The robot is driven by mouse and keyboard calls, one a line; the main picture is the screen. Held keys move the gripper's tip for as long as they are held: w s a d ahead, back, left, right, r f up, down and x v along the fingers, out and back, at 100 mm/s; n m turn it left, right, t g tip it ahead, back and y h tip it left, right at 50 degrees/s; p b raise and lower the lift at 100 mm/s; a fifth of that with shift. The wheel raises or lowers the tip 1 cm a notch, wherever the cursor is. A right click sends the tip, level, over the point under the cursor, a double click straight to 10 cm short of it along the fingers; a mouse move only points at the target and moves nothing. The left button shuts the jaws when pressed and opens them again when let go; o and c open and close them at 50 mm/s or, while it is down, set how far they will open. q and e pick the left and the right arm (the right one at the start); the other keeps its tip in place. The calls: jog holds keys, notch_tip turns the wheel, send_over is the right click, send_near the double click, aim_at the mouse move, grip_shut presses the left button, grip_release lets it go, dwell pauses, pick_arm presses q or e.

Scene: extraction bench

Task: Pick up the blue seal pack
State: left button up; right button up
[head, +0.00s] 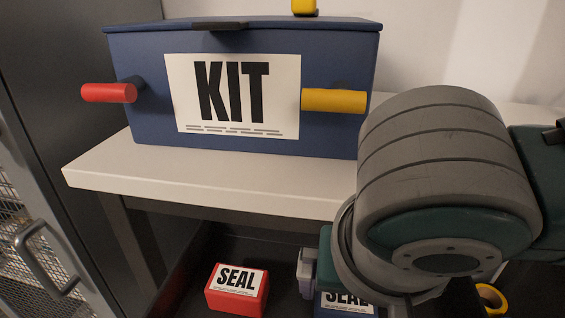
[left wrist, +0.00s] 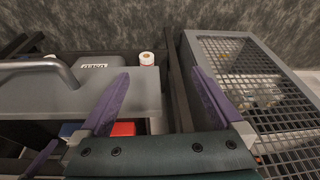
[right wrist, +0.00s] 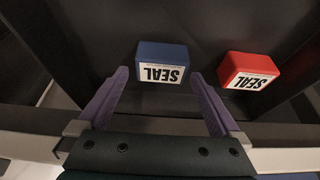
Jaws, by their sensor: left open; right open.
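The blue seal pack (right wrist: 163,55) lies on a dark surface in the right wrist view, its white SEAL label showing upside down. My right gripper (right wrist: 157,82) is open, with its purple fingers pointing at the pack, one near each side. In the head view the blue pack (head: 345,305) is mostly hidden behind my right arm and gripper (head: 306,275). My left gripper (left wrist: 162,78) is open and empty in the left wrist view, above a grey lid and beside a mesh-topped box.
A red seal pack (right wrist: 250,70) lies close beside the blue one. A white shelf (head: 210,180) overhangs the packs and bears a blue KIT box (head: 140,60) with red and yellow handles. A yellow roll (head: 491,298) is at lower right. The mesh-topped box (left wrist: 240,75) stands right of my left gripper.

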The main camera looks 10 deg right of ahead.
jog(key=b+x, duration=0.1)
jog(key=x, duration=0.2)
jog(key=shift+w+f, duration=0.2)
jog(key=shift+c, duration=0.2)
jog(key=c, duration=1.1)
jog(key=shift+r, duration=0.2)
